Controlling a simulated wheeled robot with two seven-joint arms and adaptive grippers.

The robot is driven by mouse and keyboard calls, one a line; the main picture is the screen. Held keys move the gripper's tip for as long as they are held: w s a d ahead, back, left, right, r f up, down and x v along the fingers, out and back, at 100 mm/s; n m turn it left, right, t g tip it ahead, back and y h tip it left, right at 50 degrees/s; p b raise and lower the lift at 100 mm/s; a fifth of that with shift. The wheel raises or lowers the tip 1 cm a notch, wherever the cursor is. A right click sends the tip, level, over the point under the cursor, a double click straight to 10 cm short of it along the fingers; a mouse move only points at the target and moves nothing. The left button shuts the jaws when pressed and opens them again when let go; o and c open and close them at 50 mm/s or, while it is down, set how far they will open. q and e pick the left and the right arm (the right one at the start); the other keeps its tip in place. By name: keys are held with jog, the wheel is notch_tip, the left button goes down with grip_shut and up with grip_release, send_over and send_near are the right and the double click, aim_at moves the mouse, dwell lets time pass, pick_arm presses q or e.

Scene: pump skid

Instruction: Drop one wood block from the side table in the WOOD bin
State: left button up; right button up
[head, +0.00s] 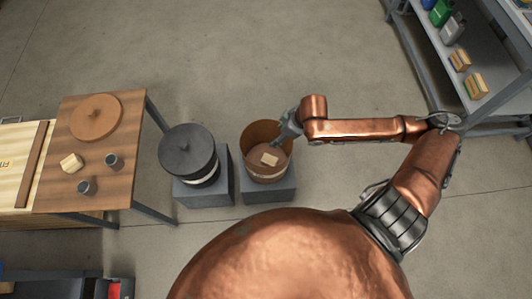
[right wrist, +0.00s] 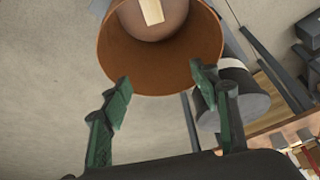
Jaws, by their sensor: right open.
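The open brown bin (head: 250,134) stands on a grey plinth; its label is too small to read. A pale wood block (head: 269,159) lies on its floor, and this block also shows in the right wrist view (right wrist: 152,11). Another pale wood block (head: 72,163) is on the wooden side table (head: 115,185) at the left. My right gripper (head: 279,143) is at the upper right of the bin's mouth. In the right wrist view my right gripper (right wrist: 163,88) has its green fingers apart, with nothing between them. My left gripper is not in view.
A dark lidded bin (head: 188,153) stands left of the brown bin. A round brown lid (head: 96,117) and two dark cups (head: 113,161) are on the side table. A grey shelf (head: 490,70) with containers is at upper right. Open floor lies above the bins.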

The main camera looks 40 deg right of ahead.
jog(key=v, duration=0.3)
jog(key=shift+s+r, duration=0.1)
jog(key=shift+r, duration=0.1)
dwell(0.3)
